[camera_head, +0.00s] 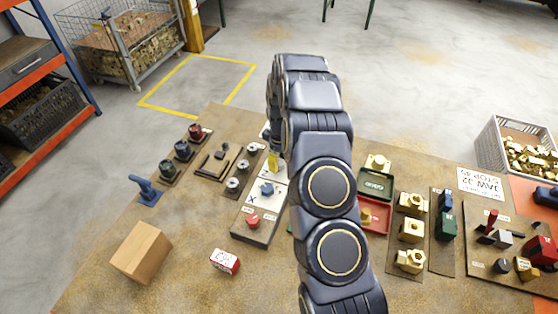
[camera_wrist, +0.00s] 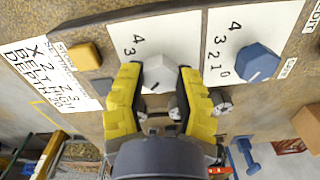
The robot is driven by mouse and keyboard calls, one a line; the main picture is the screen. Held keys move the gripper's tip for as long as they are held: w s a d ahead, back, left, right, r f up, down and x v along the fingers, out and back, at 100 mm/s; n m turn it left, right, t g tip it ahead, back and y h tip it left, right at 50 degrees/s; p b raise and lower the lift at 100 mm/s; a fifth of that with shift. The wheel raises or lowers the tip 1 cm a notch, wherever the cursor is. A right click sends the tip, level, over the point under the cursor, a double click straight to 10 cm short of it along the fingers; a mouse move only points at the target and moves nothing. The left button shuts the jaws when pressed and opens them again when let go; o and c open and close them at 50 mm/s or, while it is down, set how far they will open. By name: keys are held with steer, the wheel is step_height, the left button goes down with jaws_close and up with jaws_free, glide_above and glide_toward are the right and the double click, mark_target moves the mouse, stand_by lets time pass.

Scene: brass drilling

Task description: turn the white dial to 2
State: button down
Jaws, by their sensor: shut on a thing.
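The white dial (camera_wrist: 158,70) sits on a white plate with a printed scale in the wrist view. The 4 and 3 show beside it; the lower numbers are hidden behind a finger. My gripper (camera_wrist: 159,78) has its yellow fingers on both sides of the dial, shut on it. A small dark mark shows on the dial's near side, but I cannot read which number it points to. In the head view my gripper (camera_head: 273,160) is at the panel's far end, and my arm hides the white dial.
A blue dial (camera_wrist: 258,62) with its own scale is beside the white one, also in the head view (camera_head: 267,188). A yellow button (camera_wrist: 84,56) and a text card (camera_wrist: 48,72) are on the other side. A red button (camera_head: 253,221) is at the panel's near end.

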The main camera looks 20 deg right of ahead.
mark_target(279, 161)
steer(key=m, duration=0.4)
steer(key=shift+m, duration=0.3)
steer(key=m, duration=0.4)
steer(key=shift+f, duration=0.1)
stand_by(0.4)
steer(key=c, duration=0.7)
jaws_free()
steer(key=shift+o, duration=0.2)
step_height(279, 161, up, 12)
